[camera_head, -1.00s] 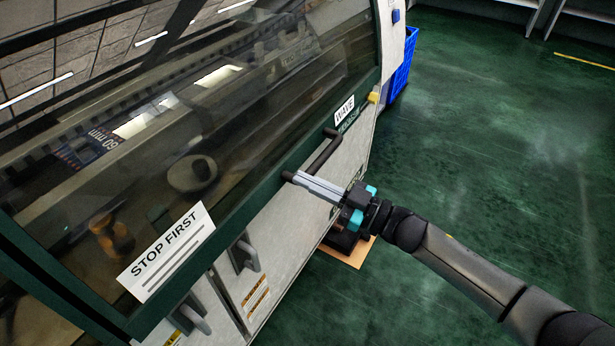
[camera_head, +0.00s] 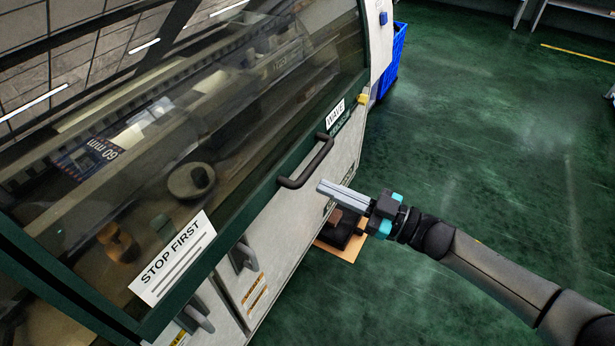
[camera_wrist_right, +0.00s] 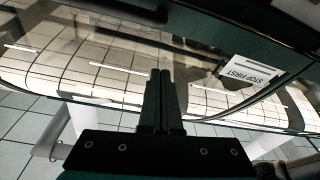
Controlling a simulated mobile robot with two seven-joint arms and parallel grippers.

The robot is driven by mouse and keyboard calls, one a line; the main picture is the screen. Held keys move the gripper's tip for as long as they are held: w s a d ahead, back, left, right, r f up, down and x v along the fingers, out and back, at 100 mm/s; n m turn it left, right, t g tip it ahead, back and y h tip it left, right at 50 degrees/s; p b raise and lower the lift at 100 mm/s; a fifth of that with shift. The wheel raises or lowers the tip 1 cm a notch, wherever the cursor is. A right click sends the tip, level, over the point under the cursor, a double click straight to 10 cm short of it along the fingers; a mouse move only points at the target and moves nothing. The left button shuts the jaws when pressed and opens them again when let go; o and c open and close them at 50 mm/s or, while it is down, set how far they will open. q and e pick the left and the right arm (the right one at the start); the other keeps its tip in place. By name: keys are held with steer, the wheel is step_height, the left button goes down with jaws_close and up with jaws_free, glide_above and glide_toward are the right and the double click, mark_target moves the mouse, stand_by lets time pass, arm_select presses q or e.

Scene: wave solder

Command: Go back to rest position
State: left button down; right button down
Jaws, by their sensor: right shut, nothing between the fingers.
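My right gripper (camera_head: 322,187) is shut and empty. In the head view it is beside the black handle (camera_head: 307,163) on the machine's glass cover (camera_head: 150,120), with a small gap between fingertips and handle. The cover is down, with a "STOP FIRST" label (camera_head: 174,257) at its lower edge. In the right wrist view my gripper's closed fingers (camera_wrist_right: 161,75) point at the glass, and the same label (camera_wrist_right: 250,73) shows upside down. My left gripper is in neither view.
A blue crate (camera_head: 396,60) stands behind the machine's far end. A cardboard-coloured board (camera_head: 345,250) with a dark object lies on the floor below my right gripper. Two lower handles (camera_head: 245,254) stick out from the machine front. The green floor (camera_head: 490,150) to the right is wide and clear.

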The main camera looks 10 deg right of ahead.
steer(key=d+f+m+t+h, duration=0.3)
steer(key=d+f+m+h, duration=0.3)
steer(key=f, duration=0.7)
steer(key=s+d+f+m+g+h, duration=0.1)
steer(key=s+d+f+m+h, duration=0.2)
steer(key=f, duration=0.5)
steer(key=s+d+f+g+h, duration=0.25)
steer(key=s+f+h, duration=0.2)
steer(key=f, duration=0.45)
steer(key=s+f+g+h, duration=0.1)
steer(key=s+f+g, duration=0.2)
steer(key=s, duration=0.7)
steer(key=s+a+f+m+g, duration=0.1)
steer(key=s+f+g, duration=0.2)
steer(key=s+f, duration=0.4)
steer(key=s+a+f+m+g+h, duration=0.1)
steer(key=s+f+g, duration=0.2)
steer(key=s, duration=1.2)
step_height(320, 180, down, 2)
steer(key=shift+a+f+h, duration=0.2)
steer(key=shift+h, duration=0.15)
